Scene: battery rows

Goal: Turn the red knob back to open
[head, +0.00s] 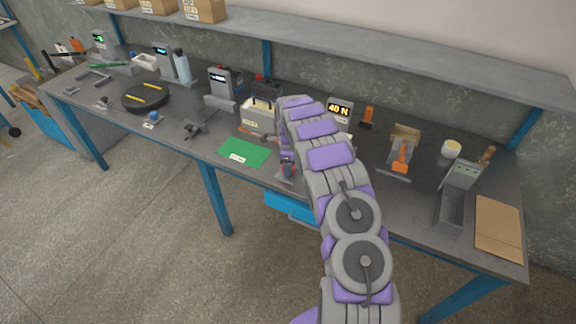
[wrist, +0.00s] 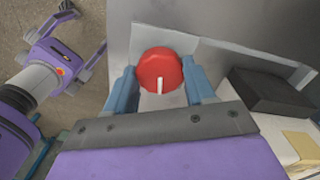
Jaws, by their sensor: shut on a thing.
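The red knob (wrist: 160,71) is in the upper middle of the wrist view, with a white pointer line running down from its centre toward my gripper. My gripper (wrist: 162,84) has its two blue-grey fingers on either side of the knob and is shut on it. In the head view, my arm reaches over the bench, and a small part of my gripper (head: 287,168) shows to the right of the green mat. The knob cannot be made out clearly in the head view, as my arm covers that area.
A green mat (head: 244,152) lies left of my arm. A white-topped battery box (head: 258,118) stands behind it. A display reading 40 N (head: 340,109) is right of my arm. An orange-handled tool (head: 401,157) and a cardboard sheet (head: 499,228) lie further right. A shelf (head: 400,60) runs above.

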